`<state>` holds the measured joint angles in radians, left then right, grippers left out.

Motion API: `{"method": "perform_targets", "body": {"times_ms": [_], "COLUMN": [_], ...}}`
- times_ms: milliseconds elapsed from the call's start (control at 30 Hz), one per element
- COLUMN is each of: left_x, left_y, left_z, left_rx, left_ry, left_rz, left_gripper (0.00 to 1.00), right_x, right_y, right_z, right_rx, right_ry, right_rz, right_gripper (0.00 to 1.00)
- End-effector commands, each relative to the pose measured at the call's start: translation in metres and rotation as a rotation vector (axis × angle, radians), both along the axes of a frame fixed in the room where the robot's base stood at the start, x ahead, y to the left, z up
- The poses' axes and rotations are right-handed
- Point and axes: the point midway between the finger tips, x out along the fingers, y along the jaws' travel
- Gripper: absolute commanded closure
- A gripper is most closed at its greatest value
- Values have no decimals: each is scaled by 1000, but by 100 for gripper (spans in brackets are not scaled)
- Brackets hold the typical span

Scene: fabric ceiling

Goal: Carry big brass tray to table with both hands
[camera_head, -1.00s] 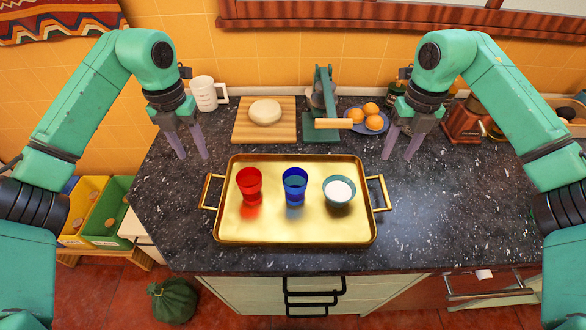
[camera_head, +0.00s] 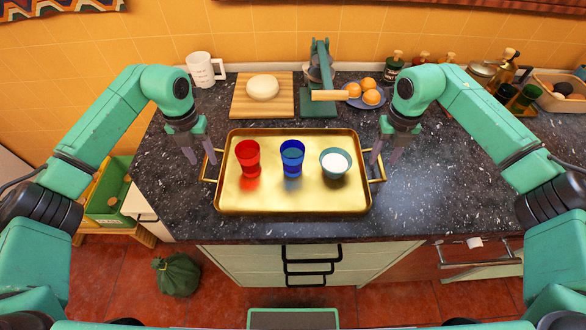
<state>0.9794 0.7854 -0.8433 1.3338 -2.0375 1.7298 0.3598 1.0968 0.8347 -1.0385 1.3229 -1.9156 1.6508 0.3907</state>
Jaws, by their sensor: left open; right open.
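The big brass tray (camera_head: 293,202) lies on the dark speckled counter, with a handle at each short side. On it stand a red glass (camera_head: 249,157), a blue glass (camera_head: 292,158) and a teal bowl (camera_head: 335,174) with white contents. My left gripper (camera_head: 203,160) is open at the tray's left handle (camera_head: 206,172). My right gripper (camera_head: 385,160) is open at the right handle (camera_head: 378,170). Fingers overlap both handles in the picture; I cannot tell whether they touch. No table other than the counter is visible.
Behind the tray are a cutting board (camera_head: 240,108) with dough (camera_head: 263,88), a teal press (camera_head: 320,75) and a plate of oranges (camera_head: 369,92). A white measuring cup (camera_head: 201,70) stands at the back left. A green sack (camera_head: 177,275) is on the floor.

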Motion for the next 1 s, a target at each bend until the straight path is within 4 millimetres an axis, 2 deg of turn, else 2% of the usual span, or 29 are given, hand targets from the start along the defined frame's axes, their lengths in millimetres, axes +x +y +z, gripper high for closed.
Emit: {"method": "perform_targets", "body": {"times_ms": [100, 200, 500, 533, 633, 667, 1000], "left_x": [0, 0, 0, 0, 0, 0, 0], "left_y": [-1, -1, 0, 0, 0, 0, 0], "left_z": [-18, -27, -30, -30, -30, -30, -30], "left_rx": [-2, -1, -1, -1, -1, -1, -1], "left_ry": [1, 1, -1, -1, -1, -1, -1], "left_rz": [0, -1, -1, -1, -1, -1, -1], "left_gripper": [49, 49, 49, 56, 95, 100, 100], "right_x": [0, 0, 0, 0, 0, 0, 0], "right_y": [0, 0, 0, 0, 0, 0, 0], "right_z": [-18, -27, -30, -30, -30, -30, -30], "right_rx": [1, 1, 0, 0, 0, 0, 1], "right_ry": [3, 2, 0, 0, 0, 0, -1], "right_rz": [0, 0, 1, 1, 1, 1, 1], "right_gripper": [49, 49, 49, 56, 95, 100, 100]}}
